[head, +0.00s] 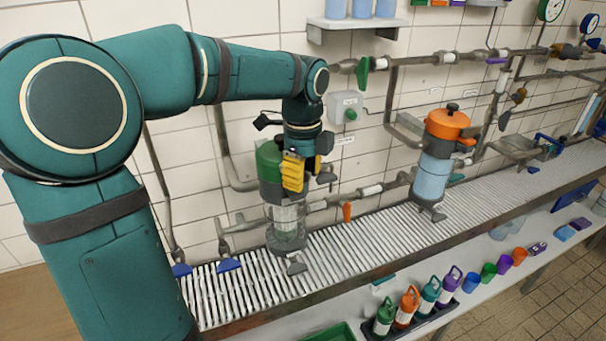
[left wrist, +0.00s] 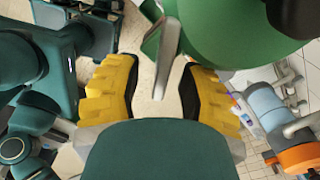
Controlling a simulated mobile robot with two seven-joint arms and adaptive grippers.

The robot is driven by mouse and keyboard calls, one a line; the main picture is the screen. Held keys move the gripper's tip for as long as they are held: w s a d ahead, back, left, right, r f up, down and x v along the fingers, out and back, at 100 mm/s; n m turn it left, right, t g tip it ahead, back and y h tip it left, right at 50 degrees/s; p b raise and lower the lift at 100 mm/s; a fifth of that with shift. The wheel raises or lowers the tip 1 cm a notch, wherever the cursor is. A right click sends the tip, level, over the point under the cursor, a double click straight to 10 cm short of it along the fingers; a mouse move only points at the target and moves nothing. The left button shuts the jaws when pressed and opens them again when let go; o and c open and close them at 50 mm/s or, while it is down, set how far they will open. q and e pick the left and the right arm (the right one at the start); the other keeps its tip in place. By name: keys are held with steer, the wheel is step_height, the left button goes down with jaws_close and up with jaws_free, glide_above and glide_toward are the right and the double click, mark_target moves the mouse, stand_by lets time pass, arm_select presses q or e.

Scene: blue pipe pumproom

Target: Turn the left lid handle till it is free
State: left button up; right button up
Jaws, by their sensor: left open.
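The left vessel has a green lid (head: 268,160) over a clear glass body (head: 287,222). My left gripper (head: 293,188) hangs fingers-down right in front of the green lid and hides part of it. In the left wrist view the green lid (left wrist: 230,30) fills the top right, with a dark knob (left wrist: 295,14) at the corner. A grey metal handle (left wrist: 168,52) sticks out beside the lid, into the gap between my left gripper's yellow fingers (left wrist: 160,92). The fingers are apart, and I see no contact with the handle. My right gripper is not in view.
A second vessel with an orange lid (head: 447,124) stands to the right on the slatted drain (head: 345,245). Pipes with valve levers run along the wall. Several bottles (head: 408,305) and cups line the front shelf.

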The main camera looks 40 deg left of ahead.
arm_select(q)
jaws_close()
steer(key=shift+w+n+p, duration=0.1)
steer(key=shift+n+p, duration=0.45)
steer(key=shift+n, duration=0.25)
steer(key=shift+w+n+p, duration=0.1)
steer(key=shift+n+p, duration=0.2)
steer(key=shift+n, duration=0.3)
jaws_free()
